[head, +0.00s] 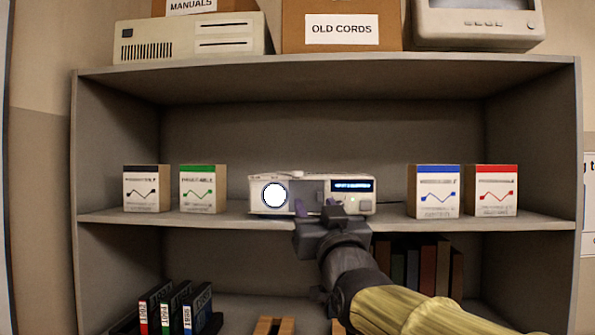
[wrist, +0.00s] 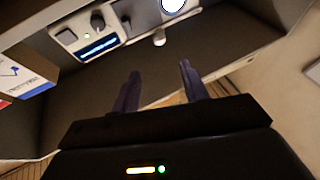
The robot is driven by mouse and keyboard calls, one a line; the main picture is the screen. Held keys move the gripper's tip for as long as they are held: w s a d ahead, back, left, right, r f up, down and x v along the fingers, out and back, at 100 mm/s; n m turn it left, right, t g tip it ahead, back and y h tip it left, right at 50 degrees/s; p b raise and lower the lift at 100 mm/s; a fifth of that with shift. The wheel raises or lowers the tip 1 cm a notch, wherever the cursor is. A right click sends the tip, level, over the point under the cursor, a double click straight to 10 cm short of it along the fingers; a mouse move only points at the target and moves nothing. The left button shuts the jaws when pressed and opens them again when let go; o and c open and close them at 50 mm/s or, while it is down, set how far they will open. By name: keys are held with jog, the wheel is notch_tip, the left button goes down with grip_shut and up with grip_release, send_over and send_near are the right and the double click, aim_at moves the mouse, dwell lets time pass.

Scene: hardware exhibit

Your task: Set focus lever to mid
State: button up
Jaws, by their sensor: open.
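A pale projector (head: 312,184) sits on the middle shelf, with a bright round lens at its left and a blue display at its right. In the wrist view the projector (wrist: 140,17) appears upside down at the top. A small pale knob (wrist: 159,38) sticks out at its top edge between lens and display; I cannot tell whether it is the focus lever. A pale raised piece (head: 290,175) shows on top in the head view. My gripper (head: 316,208) is open and empty in front of the projector, its fingers (wrist: 158,85) apart from the knob and partly hiding the front's lower middle.
Boxes with black and green stripes (head: 147,190) stand left of the projector, and boxes with blue and red stripes (head: 433,192) stand right. The shelf board (head: 235,222) runs below, and the upper board (head: 330,80) is overhead. The shelf beside the projector has bare room.

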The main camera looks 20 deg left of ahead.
aim_at(299, 173)
jog(key=p+x, duration=0.9)
jog(key=x, duration=0.6)
jog(key=shift+r+p, duration=0.1)
jog(key=shift+p, duration=0.2)
jog(key=shift+w+a+p, duration=0.35)
jog(key=shift+w+a, duration=0.05)
jog(key=shift+w, duration=0.15)
jog(key=shift+c, duration=0.2)
grip_shut()
